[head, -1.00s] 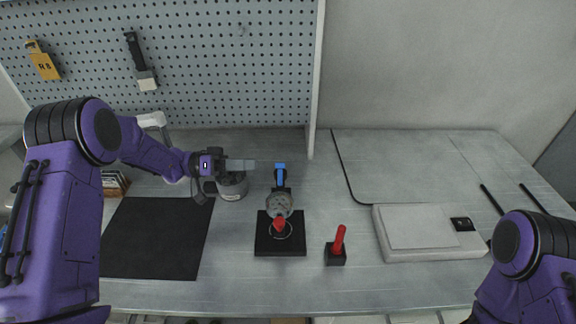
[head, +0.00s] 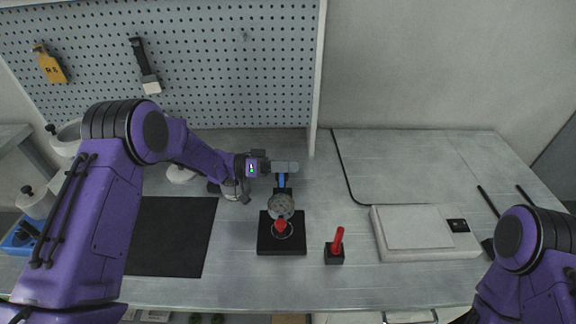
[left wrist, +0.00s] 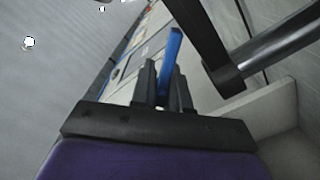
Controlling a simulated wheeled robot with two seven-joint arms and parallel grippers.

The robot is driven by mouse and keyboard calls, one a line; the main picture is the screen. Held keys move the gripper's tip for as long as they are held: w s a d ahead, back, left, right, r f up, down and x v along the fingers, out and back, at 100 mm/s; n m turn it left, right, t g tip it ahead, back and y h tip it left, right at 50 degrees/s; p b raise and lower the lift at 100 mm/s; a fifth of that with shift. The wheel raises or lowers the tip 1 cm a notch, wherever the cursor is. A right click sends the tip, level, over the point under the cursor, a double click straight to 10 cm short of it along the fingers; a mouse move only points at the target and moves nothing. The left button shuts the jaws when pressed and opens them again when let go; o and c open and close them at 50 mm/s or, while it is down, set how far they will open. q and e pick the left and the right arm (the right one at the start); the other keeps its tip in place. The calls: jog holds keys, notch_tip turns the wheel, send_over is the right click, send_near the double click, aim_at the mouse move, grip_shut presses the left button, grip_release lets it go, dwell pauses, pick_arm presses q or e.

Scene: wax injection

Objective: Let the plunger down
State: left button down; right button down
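The wax injector stands on a black base (head: 265,245) at the table's middle, with a round grey top (head: 281,206) and a red part below it. Its blue lever handle (head: 282,181) rises behind the grey top. My left gripper (head: 286,167) is at the handle's upper end. In the left wrist view the blue handle (left wrist: 172,50) lies between the two dark fingers (left wrist: 165,88), which look apart, with a small gap beside it. Firm contact is not visible. My right gripper is out of view; only the right arm shows.
A black mat (head: 170,240) lies left of the injector. A red-handled tool in a black block (head: 335,250) stands to its right. A pale flat device (head: 420,232) lies further right. The pegboard (head: 220,60) is behind.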

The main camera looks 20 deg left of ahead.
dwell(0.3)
pick_arm(q)
jog(key=s+d+m+b, duration=0.1)
jog(key=s+m+b, duration=0.4)
jog(key=m+b, duration=0.4)
jog(key=shift+s+d+r+m+b, duration=0.2)
jog(key=shift+s+d+m+b, duration=0.15)
jog(key=shift+m, duration=2.15)
jog(key=c, duration=1.2)
grip_release()
jog(key=shift+s, duration=0.1)
